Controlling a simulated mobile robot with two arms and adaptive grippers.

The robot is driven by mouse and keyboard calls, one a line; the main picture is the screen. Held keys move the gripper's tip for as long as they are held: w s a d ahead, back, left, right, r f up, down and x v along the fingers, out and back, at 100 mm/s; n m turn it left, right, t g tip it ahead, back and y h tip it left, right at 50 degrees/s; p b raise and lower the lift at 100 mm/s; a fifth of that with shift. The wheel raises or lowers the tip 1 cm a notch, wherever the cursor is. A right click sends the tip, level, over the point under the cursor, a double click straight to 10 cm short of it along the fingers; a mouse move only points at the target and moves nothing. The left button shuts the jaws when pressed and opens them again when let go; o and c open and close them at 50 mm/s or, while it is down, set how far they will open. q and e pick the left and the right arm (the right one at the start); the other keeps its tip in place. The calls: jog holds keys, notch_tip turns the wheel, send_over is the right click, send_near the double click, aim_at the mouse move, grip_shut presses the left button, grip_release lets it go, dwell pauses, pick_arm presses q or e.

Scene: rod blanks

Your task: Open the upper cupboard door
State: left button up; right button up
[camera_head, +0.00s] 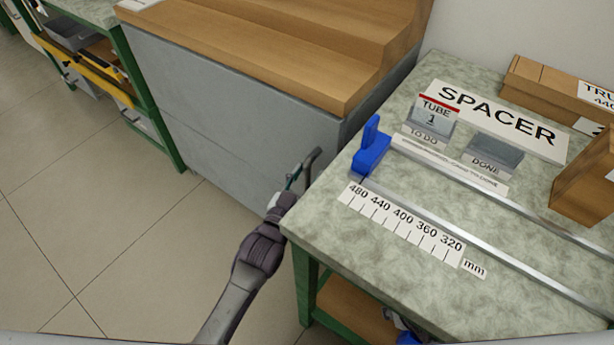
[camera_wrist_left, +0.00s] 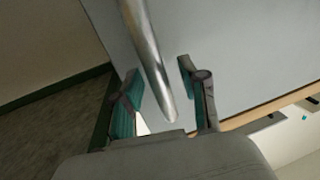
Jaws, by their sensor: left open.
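My left gripper (camera_head: 303,172) is beside the grey cupboard front (camera_head: 240,125), near the left corner of the workbench. In the left wrist view, the open fingers (camera_wrist_left: 160,85) stand on either side of a shiny metal bar (camera_wrist_left: 147,55) that looks like a handle. The bar runs between the fingers in front of a plain grey panel (camera_wrist_left: 235,50), which looks like the cupboard door. I cannot tell whether either finger touches the bar. No open gap in the door shows. The handle is not clear in the head view. My right gripper is not in view.
The workbench (camera_head: 330,225) at right carries a blue stop (camera_head: 371,148), metal rails, a scale strip (camera_head: 400,222) and a SPACER sign (camera_head: 500,118). Wooden steps (camera_head: 260,55) top the cupboard. A green-framed bench (camera_head: 150,95) stands at left. The tiled floor (camera_head: 110,225) is clear.

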pick_arm(q)
grip_shut()
jog(key=shift+s+a, duration=0.1)
dwell(0.4)
